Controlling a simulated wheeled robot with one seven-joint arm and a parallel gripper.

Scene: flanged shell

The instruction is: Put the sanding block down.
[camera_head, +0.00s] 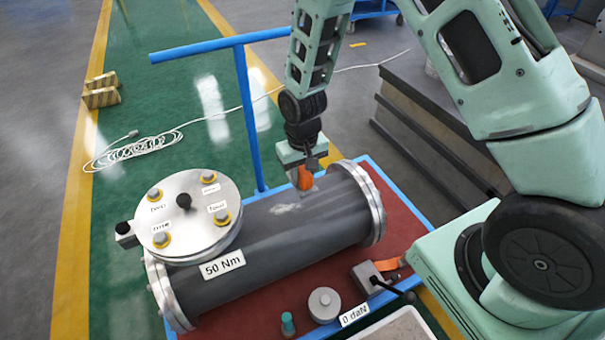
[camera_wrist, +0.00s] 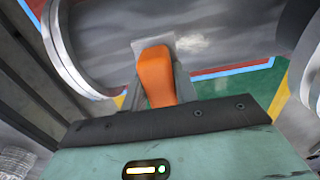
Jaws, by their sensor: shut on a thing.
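The sanding block is an orange-handled piece with a grey pad at its far end; it shows in the head view as the sanding block (camera_head: 305,178) and in the wrist view (camera_wrist: 155,75). My gripper (camera_head: 311,160) is shut on it, just above the right half of the grey flanged shell (camera_head: 290,225). The pad end is close to the shell's surface beside a pale scuffed patch. I cannot tell whether it touches.
The shell lies on a red-topped cart with a blue rim (camera_head: 425,212). A round bolted cover (camera_head: 188,235) stands on its left end. In front are a grey cylinder (camera_head: 324,304), a green-capped item (camera_head: 288,323) and a grey box with orange strap (camera_head: 372,277). Bare red top shows between them.

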